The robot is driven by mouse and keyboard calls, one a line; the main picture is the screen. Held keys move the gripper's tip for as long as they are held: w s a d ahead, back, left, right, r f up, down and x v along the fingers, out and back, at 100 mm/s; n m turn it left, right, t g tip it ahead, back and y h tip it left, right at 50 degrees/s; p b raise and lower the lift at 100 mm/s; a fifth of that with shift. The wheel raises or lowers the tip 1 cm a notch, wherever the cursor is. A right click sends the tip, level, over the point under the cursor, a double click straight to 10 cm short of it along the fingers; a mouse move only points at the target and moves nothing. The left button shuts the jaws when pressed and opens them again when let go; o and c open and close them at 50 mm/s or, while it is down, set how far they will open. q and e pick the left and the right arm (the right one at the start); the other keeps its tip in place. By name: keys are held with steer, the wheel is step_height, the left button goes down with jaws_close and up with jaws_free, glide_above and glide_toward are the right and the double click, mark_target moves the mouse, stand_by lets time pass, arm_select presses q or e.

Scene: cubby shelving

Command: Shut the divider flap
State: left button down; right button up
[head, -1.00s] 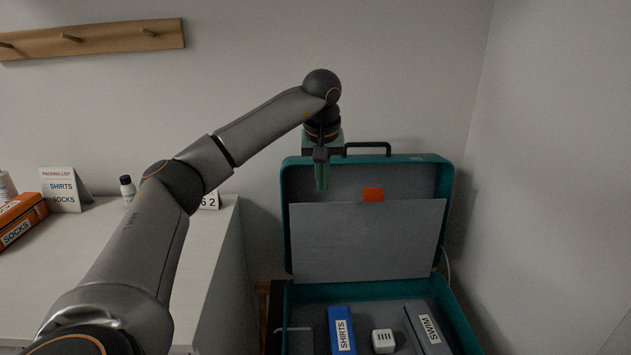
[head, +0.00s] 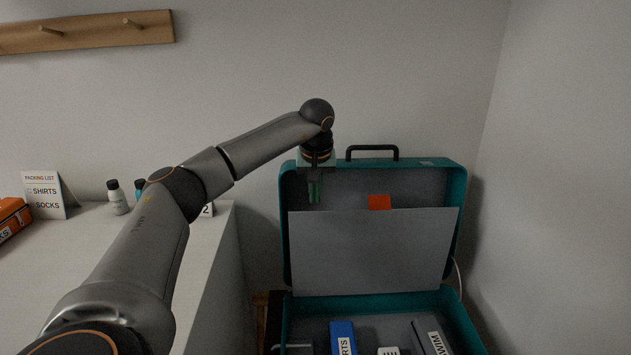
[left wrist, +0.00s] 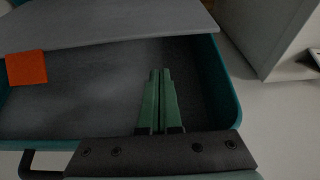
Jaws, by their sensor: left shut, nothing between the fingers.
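The divider flap (head: 368,250) is a grey panel in the lid of an open teal suitcase (head: 461,215). It stands nearly upright, its top edge a little away from the lid lining, with an orange tab (head: 379,202) at that edge. The flap (left wrist: 110,22) and orange tab (left wrist: 27,69) also show in the left wrist view. My left gripper (head: 314,198) is shut and empty, its green fingers (left wrist: 160,78) pointing down in front of the lid lining, left of the tab and above the flap's edge. My right gripper is not in view.
The suitcase base holds a blue SHIRTS packet (head: 342,338), a white block (head: 388,351) and a grey SWIM packet (head: 431,338). A white counter (head: 150,270) with bottles and a packing list (head: 44,195) stands left. A wall is close on the right.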

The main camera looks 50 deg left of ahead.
arm_select(q)
steer(key=shift+s+d+f, duration=0.15)
steer(key=shift+s+d, duration=0.45)
steer(key=shift+d, duration=0.15)
steer(key=shift+s+d+f, duration=0.15)
steer(key=shift+s+d, duration=0.45)
steer(key=shift+d, duration=0.1)
